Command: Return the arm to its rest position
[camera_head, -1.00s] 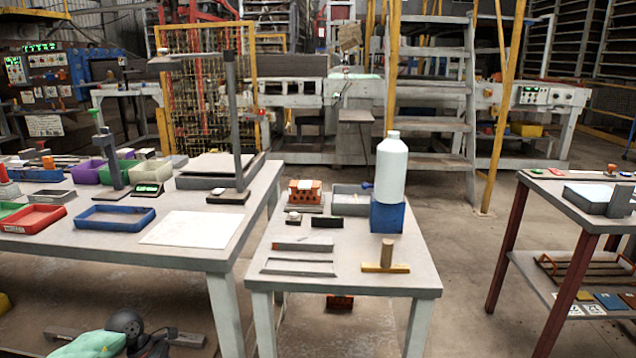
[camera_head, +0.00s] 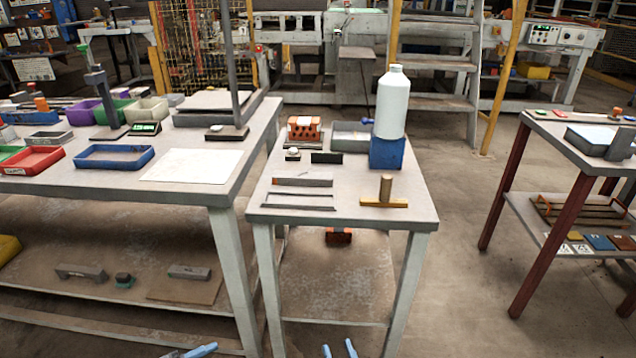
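My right gripper (camera_head: 339,350) shows only as two blue fingertips at the bottom edge, below the small middle table (camera_head: 278,216). The fingertips are apart with nothing seen between them. A blue part of my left gripper (camera_head: 197,351) shows at the bottom edge, further left; its opening is not clear. An orange hollow brick (camera_head: 304,131) rests at the back left of the small table, away from both grippers. Most of both arms is out of view.
The small table carries a white bottle on a blue block (camera_head: 386,152), a grey tray (camera_head: 351,135) and a wood-handled tool (camera_head: 385,195). An orange item (camera_head: 338,236) lies underneath. A larger table (camera_head: 190,188) stands left. Floor (camera_head: 455,250) is clear to the right.

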